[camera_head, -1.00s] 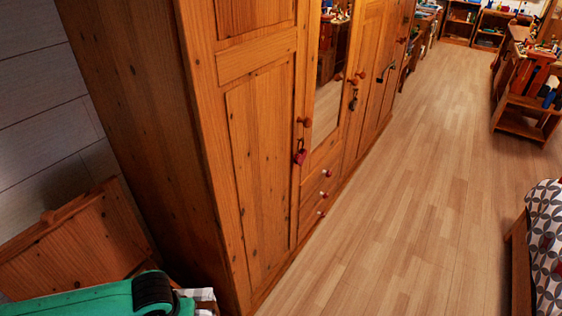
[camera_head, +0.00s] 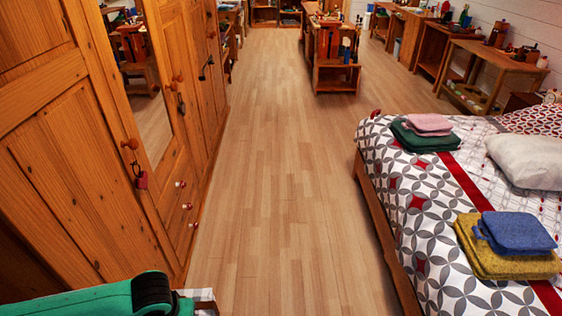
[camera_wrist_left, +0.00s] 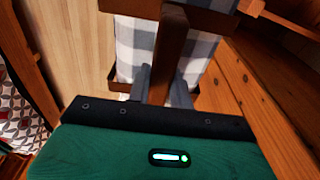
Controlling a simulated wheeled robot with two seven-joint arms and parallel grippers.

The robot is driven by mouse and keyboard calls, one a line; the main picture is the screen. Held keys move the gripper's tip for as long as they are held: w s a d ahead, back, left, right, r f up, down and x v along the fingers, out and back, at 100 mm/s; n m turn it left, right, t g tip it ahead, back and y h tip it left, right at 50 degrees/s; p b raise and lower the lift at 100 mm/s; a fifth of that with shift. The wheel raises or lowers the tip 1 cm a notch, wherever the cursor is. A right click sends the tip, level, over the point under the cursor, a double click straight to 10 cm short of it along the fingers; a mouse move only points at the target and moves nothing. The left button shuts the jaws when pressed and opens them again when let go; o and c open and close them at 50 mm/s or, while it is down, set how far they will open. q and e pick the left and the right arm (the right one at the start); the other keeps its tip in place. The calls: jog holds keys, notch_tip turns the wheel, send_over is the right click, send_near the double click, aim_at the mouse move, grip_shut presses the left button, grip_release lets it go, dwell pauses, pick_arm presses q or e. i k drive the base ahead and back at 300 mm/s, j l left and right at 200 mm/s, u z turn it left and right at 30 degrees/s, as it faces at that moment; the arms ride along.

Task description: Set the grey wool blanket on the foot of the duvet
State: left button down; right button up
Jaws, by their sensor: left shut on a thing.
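The grey wool blanket, a grey-and-white checked bundle with brown straps, fills the top of the left wrist view (camera_wrist_left: 137,45). My left gripper (camera_wrist_left: 160,88) is shut on its brown handle strap. In the head view only a small checked corner of the blanket (camera_head: 206,297) shows at the bottom, beside my green left arm; the fingers are hidden there. The patterned duvet (camera_head: 405,220) covers the bed at the right, well apart from the blanket. Its foot is the left edge, opposite the pillow. My right gripper is not in view.
On the duvet lie a pink folded cloth (camera_head: 428,124) on a green one (camera_head: 425,140), and a blue one (camera_head: 515,232) on a yellow one (camera_head: 485,253). A white pillow (camera_head: 530,158) lies farther right. The wooden wardrobe (camera_head: 85,150) stands left. Bare floor (camera_head: 285,190) lies between.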

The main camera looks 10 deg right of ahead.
aim_at(448, 183)
jog(key=z, duration=0.4)
jog(key=i+z, duration=0.15)
jog(key=z, duration=0.6)
jog(key=i+j+z, duration=0.1)
jog(key=z, duration=0.3)
jog(key=i+j+z, duration=0.2)
jog(key=z, duration=0.2)
jog(key=i+j+z, duration=0.2)
jog(key=z, duration=0.2)
jog(key=i+j+z, duration=0.15)
jog(key=j, duration=0.2)
jog(key=i+j+z, duration=0.15)
jog(key=j, duration=0.2)
jog(key=i+j+z, duration=0.2)
jog(key=j, duration=0.15)
jog(key=j+z, duration=0.15)
jog(key=j, duration=0.2)
